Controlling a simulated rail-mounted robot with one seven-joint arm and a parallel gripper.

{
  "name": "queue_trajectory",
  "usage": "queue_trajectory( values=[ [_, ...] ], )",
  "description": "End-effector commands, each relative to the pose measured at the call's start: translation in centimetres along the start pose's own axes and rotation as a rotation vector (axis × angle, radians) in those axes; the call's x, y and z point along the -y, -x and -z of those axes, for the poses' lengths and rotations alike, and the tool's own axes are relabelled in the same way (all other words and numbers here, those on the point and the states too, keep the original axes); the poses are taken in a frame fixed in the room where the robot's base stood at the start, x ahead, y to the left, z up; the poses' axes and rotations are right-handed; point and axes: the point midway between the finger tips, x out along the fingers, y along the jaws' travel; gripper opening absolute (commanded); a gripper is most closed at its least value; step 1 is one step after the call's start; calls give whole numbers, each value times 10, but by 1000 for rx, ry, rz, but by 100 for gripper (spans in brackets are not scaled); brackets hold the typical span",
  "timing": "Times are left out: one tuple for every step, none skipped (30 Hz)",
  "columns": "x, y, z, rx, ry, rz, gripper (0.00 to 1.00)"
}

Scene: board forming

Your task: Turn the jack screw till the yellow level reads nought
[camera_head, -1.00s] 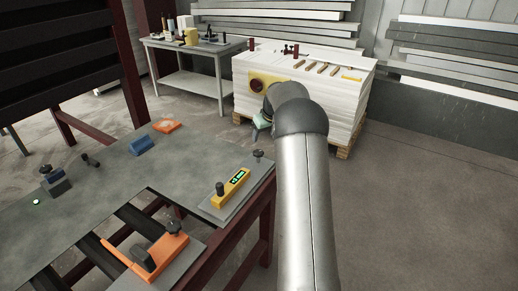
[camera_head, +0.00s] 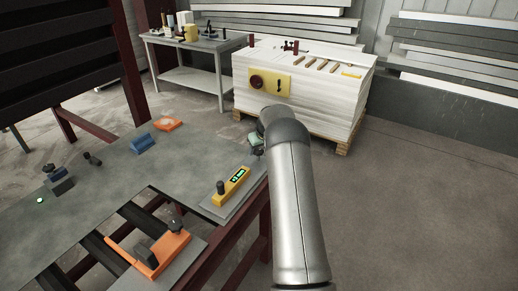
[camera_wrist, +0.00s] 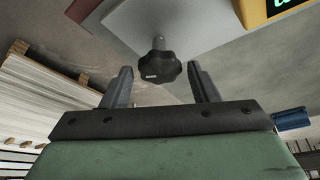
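The yellow level (camera_head: 231,187) lies on a grey plate (camera_head: 211,210) at the right corner of the table; its green digits are too small to read. Its corner also shows at the top right of the wrist view (camera_wrist: 284,8). The jack screw's black lobed knob (camera_wrist: 158,66) stands on its stem at the plate's corner in the wrist view. My gripper (camera_wrist: 162,84) is open, with one finger on each side of the knob and a gap to both. In the head view my gripper (camera_head: 257,143) is mostly behind my arm and hides the knob.
An orange clamp-like tool (camera_head: 150,258) sits at the near edge. Blue blocks (camera_head: 141,143) and an orange piece (camera_head: 168,124) lie on the dark table (camera_head: 110,190). A white board stack (camera_head: 310,95) on a pallet stands behind my arm. Floor at right is clear.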

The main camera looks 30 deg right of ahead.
Motion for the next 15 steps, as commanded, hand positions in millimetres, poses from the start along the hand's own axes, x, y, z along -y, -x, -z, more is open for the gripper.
queue_trajectory(
  values=[
    [0, 0, 0, 0, 0, 0, 39],
    [0, 0, 0, 0, 0, 0, 31],
    [0, 0, 0, 0, 0, 0, 20],
    [0, 0, 0, 0, 0, 0, 16],
    [0, 0, 0, 0, 0, 0, 16],
    [0, 0, 0, 0, 0, 0, 16],
    [0, 0, 0, 0, 0, 0, 16],
    [0, 0, 0, 0, -1, 0, 16],
    [0, 0, 0, 0, -3, -1, 16],
    [0, 0, 0, 0, -5, -2, 16],
    [0, 0, 0, 0, -9, -4, 16],
    [1, 0, 0, 0, -15, -6, 16],
    [1, -1, 0, 0, -22, -9, 16],
    [1, -1, 0, 0, -29, -12, 16],
    [1, -1, 0, 0, -42, -18, 16]
  ],
)
